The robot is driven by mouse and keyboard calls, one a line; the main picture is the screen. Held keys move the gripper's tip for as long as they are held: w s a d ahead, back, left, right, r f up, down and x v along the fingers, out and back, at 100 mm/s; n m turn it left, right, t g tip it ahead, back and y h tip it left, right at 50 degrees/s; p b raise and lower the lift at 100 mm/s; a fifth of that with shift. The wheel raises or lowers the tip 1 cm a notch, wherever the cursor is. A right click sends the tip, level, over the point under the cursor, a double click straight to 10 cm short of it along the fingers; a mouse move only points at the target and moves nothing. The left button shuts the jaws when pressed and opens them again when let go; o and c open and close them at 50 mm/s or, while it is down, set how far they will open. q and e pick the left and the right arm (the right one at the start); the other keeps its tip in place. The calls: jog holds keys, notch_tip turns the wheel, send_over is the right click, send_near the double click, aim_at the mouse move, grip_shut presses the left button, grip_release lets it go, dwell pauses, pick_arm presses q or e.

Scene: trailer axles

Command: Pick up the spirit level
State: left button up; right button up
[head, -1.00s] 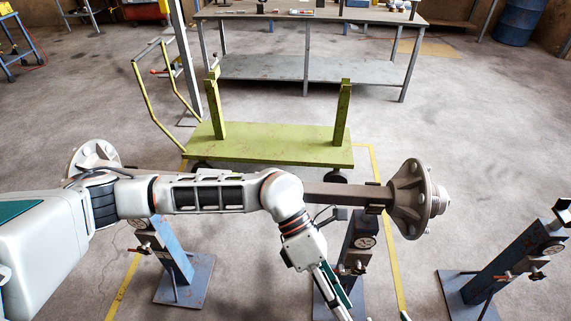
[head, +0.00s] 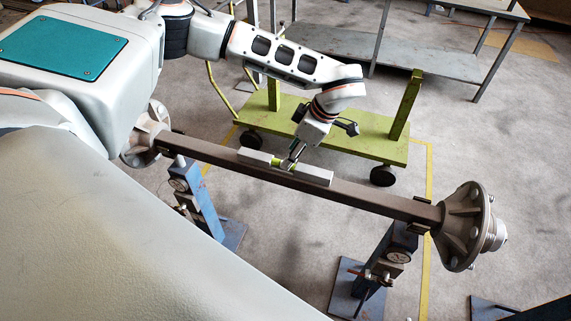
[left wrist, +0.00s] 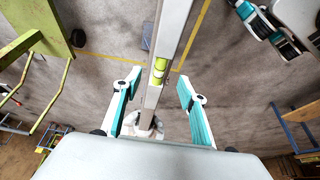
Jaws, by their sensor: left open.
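The spirit level (head: 318,177) is a light grey bar with a yellow-green vial. It lies along the top of the dark axle beam (head: 385,202), left of the beam's middle. My left gripper (head: 286,164) is over the level, near its vial. In the left wrist view, the level (left wrist: 172,30) runs between the two spread fingers of my left gripper (left wrist: 160,90), with gaps on both sides. The fingers partly hide the level in the head view. A white, teal and black part of mine at the wrist view's top right may be my right gripper; its state is unclear.
Blue stands (head: 203,205) and (head: 380,262) support the axle. Its hubs (head: 462,226) and (head: 147,133) stick out at the ends. A green cart (head: 365,145) with upright posts stands just behind. Open floor lies around the stands.

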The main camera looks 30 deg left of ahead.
pick_arm(q)
jog(key=x, duration=0.5)
jog(key=shift+d+f, duration=0.15)
jog(key=shift+f, duration=0.05)
grip_shut()
